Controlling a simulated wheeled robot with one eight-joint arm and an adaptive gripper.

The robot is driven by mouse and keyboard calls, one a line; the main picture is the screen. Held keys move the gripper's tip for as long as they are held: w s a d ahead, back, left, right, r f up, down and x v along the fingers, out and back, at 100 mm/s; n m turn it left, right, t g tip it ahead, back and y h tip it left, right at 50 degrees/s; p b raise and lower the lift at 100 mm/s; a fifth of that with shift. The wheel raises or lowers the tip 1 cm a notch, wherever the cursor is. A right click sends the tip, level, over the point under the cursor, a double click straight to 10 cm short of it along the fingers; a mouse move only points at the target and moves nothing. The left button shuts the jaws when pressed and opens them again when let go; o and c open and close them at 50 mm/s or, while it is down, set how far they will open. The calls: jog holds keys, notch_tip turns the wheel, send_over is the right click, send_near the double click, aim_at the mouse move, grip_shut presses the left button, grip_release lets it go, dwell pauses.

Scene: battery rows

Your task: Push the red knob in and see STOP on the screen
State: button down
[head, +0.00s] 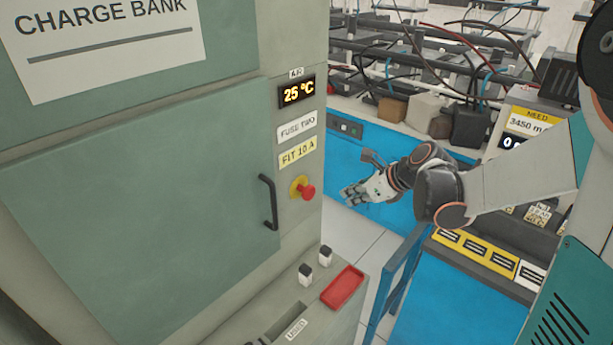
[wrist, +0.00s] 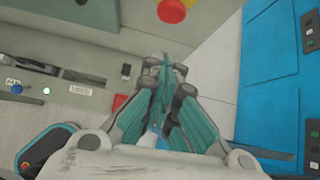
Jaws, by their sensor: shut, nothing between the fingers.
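The red knob (head: 307,191) sits on a yellow plate on the narrow right panel of the green charge bank cabinet. It also shows at the top of the wrist view (wrist: 172,10). The small screen (head: 297,91) above it reads 25 °C. My gripper (head: 352,193) is to the right of the knob in the head view, apart from it. In the wrist view its fingers (wrist: 166,72) are together with nothing between them, below the knob in the picture.
A black door handle (head: 268,202) is just left of the knob. Below are a ledge with a red tray (head: 343,287) and two small white-and-black items (head: 325,256). A blue bench (head: 375,140) and a blue frame post (head: 397,280) stand to the right.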

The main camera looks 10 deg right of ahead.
jog(key=shift+w+d+f+m, duration=0.1)
jog(key=shift+d+f+m, duration=0.2)
jog(key=shift+d+m, duration=0.1)
jog(key=shift+a, duration=0.15)
jog(key=b, duration=0.3)
send_near(311, 197)
jog(key=shift+s+d+f+x, duration=0.1)
jog(key=shift+s+f+x, duration=0.05)
jog(key=shift+x, duration=0.8)
jog(key=shift+s+d+f+x, duration=0.1)
jog(key=shift+s+f+x, duration=0.05)
jog(key=shift+x, duration=0.85)
jog(key=shift+s+d+f+x, duration=0.1)
jog(key=shift+f+x, duration=0.1)
jog(key=shift+x, duration=0.75)
jog(key=shift+w+a, duration=0.7)
jog(key=shift+w, duration=0.15)
